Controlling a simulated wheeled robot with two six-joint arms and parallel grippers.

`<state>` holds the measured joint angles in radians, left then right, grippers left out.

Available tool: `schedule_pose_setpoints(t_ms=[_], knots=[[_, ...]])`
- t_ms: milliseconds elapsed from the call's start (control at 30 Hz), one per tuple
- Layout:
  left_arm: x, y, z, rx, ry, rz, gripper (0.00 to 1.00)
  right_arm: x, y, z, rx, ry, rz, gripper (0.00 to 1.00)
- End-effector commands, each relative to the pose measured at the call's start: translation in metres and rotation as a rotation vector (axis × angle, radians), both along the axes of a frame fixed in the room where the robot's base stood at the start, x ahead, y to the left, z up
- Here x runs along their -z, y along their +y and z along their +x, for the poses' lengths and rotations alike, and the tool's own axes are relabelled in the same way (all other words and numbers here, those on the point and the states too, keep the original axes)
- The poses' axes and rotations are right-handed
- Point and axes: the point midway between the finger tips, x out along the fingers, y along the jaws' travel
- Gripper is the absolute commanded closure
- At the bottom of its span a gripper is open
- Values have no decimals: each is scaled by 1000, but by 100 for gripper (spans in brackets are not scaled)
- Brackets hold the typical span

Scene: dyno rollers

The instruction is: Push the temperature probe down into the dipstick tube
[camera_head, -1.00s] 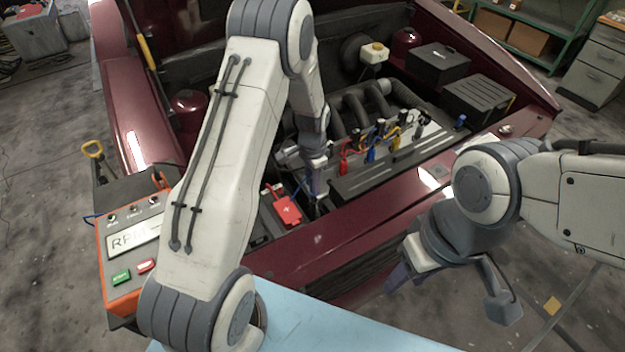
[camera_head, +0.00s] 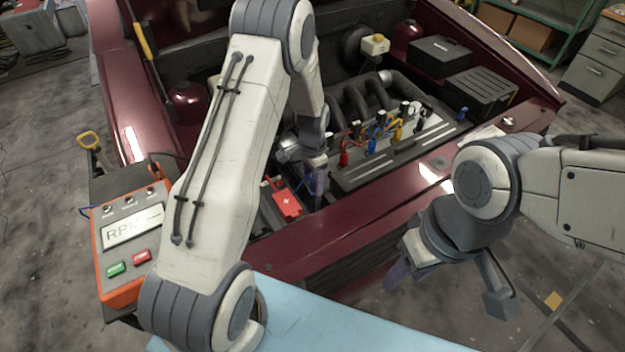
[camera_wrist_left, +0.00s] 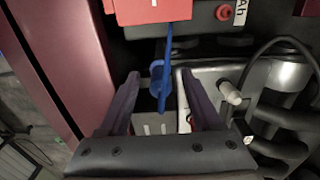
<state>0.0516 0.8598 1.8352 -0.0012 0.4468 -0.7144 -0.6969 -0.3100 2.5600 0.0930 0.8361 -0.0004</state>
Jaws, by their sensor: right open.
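My left gripper (camera_head: 318,182) reaches down between the battery's red terminal cover (camera_head: 284,201) and the engine. In the left wrist view its two purple-grey fingers (camera_wrist_left: 159,84) stand apart. A thin blue piece with a loop at its end (camera_wrist_left: 158,82) shows between them, with gaps visible on both sides. It may be the temperature probe or the dipstick tube's top; I cannot tell which. Neither can be picked out clearly in the head view, where the arm hides that spot. My right gripper (camera_head: 450,288) is open and empty, in front of the car's bumper.
The dark red front edge (camera_head: 370,215) of the engine bay lies close by. The engine cover (camera_head: 395,155) carries several coloured clips. An orange RPM box (camera_head: 118,268) stands at left. A light blue surface (camera_head: 330,325) lies in front. A metal pipe fitting (camera_wrist_left: 228,92) is beside the fingers.

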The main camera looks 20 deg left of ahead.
Motion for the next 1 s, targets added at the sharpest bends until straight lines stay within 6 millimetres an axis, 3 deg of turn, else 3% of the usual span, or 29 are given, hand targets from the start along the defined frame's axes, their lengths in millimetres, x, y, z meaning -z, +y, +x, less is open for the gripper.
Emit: schedule_pose_setpoints(t_ms=[333,800,1000], knots=[[-6,0,0,0,-1,0,36,1,0,0,0,0,0,54],[-89,0,1,0,-4,0,36,9,0,0,0,0,0,54],[-104,0,0,0,0,0,36,10,0,0,0,0,0,54]])
